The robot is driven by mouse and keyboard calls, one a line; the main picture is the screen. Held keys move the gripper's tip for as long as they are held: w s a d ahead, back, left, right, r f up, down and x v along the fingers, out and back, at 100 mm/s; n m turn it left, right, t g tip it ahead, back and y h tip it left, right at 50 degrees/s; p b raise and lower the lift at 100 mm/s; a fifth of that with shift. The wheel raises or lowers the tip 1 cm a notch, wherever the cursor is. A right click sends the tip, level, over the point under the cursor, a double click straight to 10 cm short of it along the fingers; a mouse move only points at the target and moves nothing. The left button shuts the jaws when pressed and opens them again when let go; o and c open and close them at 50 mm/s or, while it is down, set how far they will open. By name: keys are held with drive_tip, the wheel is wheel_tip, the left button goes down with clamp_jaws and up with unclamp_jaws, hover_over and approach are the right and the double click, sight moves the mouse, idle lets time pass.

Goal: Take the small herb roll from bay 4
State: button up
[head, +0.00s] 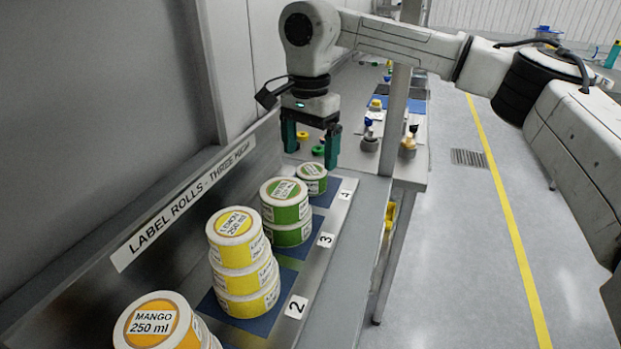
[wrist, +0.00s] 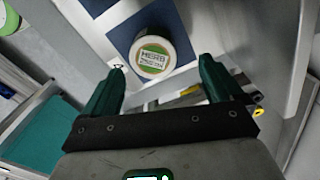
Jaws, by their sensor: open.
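The herb roll (head: 312,186) is a small white roll with a green band. It lies alone on the blue mat of bay 4, beside the "4" tag (head: 346,190). In the wrist view the herb roll (wrist: 152,55) shows its round "HERB" label face-on, ahead of and between the finger directions. My gripper (head: 311,157) has two dark green fingers pointing down, spread apart and empty. It hangs above and slightly behind the roll, not visibly touching it. In the wrist view my gripper (wrist: 163,68) is open with nothing between its fingers.
Green pesto rolls (head: 286,213) stand stacked in bay 3. Yellow lemon rolls (head: 240,262) form a taller stack in bay 2. A mango roll (head: 160,322) is at the near end. The sign board (head: 185,208) runs along the left. A grey post (head: 394,120) stands right of my gripper.

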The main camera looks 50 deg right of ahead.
sight(312, 170)
drive_tip(key=f, duration=0.5)
drive_tip(key=shift+s+a, duration=0.15)
drive_tip(key=shift+s, duration=0.25)
drive_tip(key=c, duration=1.2)
